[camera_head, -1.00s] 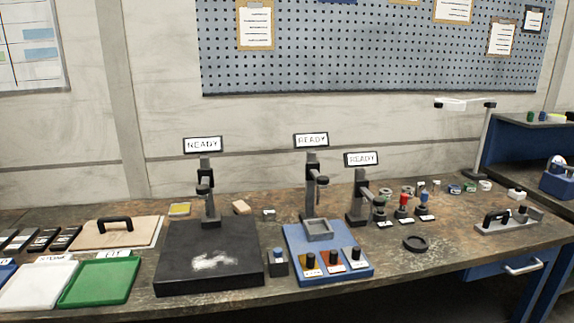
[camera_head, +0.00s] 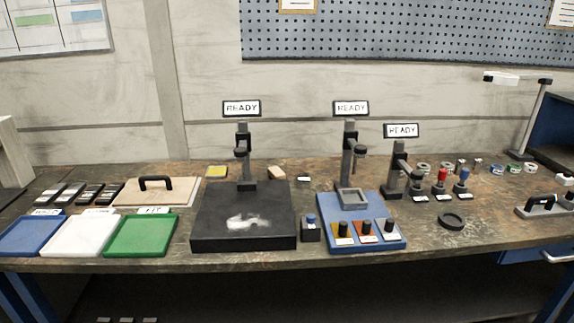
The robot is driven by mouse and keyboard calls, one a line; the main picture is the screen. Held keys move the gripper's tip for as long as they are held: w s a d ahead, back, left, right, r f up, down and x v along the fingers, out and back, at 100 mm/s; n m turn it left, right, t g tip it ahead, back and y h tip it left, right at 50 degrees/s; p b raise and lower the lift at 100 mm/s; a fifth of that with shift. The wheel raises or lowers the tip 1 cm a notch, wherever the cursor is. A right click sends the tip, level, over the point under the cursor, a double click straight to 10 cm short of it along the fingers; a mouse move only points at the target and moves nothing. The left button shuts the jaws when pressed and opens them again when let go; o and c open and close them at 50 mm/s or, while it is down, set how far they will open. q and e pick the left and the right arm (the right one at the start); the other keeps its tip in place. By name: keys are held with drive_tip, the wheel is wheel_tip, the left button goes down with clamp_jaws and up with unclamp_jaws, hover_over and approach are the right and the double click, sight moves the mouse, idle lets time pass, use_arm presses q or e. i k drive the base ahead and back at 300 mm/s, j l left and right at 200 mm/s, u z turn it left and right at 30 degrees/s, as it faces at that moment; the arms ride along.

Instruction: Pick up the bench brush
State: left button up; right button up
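I cannot clearly tell which thing is the bench brush. A small tan block (camera_head: 277,172) lies at the back of the bench, behind the black slab and between two of the stands; its details are too small to read. A black handle (camera_head: 155,183) sits on a flat beige board (camera_head: 127,193) at the left. A grey piece with a black handle (camera_head: 541,205) lies at the right edge. Neither of my grippers shows in the view.
The bench (camera_head: 180,257) carries a black slab with a white patch (camera_head: 215,230), a blue station with knobs (camera_head: 327,240), and several stands with READY signs (camera_head: 241,108). Blue, white and green trays (camera_head: 140,236) lie front left. Bare bench shows right of the blue station.

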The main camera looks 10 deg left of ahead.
sight(274, 173)
drive_tip(key=i+j+z, duration=0.2)
drive_tip(key=i+j, duration=0.4)
drive_tip(key=i, duration=0.25)
drive_tip(key=i+j+z, duration=0.2)
drive_tip(key=i+j, duration=0.55)
drive_tip(key=i, duration=0.05)
